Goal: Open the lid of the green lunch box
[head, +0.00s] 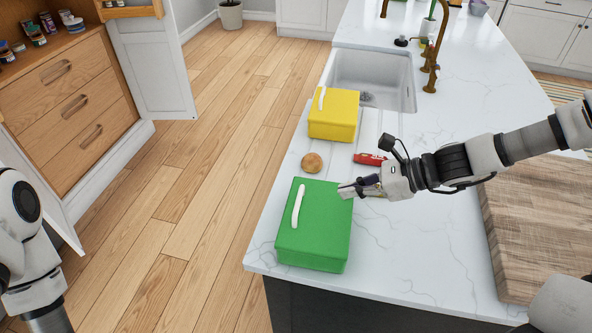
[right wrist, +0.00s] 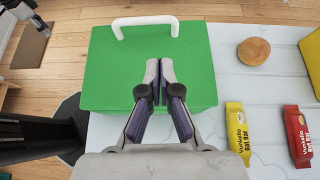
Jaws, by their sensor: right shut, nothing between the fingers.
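The green lunch box (head: 312,240) stands on the white marble counter near its front left corner. Its lid is closed, with a white handle (head: 298,206) on top toward the left edge. My right gripper (head: 345,190) is at the right edge of the box in the head view. In the right wrist view its shut, empty fingers (right wrist: 160,70) lie over the lid of the green box (right wrist: 110,75), short of the white handle (right wrist: 145,24). I cannot tell whether the fingertips touch the lid. My left arm shows at the left edge of the head view, but its gripper is out of view.
A yellow box (head: 333,118) with a white handle stands behind, by the sink (head: 375,68). A round bread roll (head: 312,162) and a red bar (head: 369,159) lie between the boxes. A yellow bar (right wrist: 238,130) lies beside the green box. A wooden board (head: 540,225) is at right.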

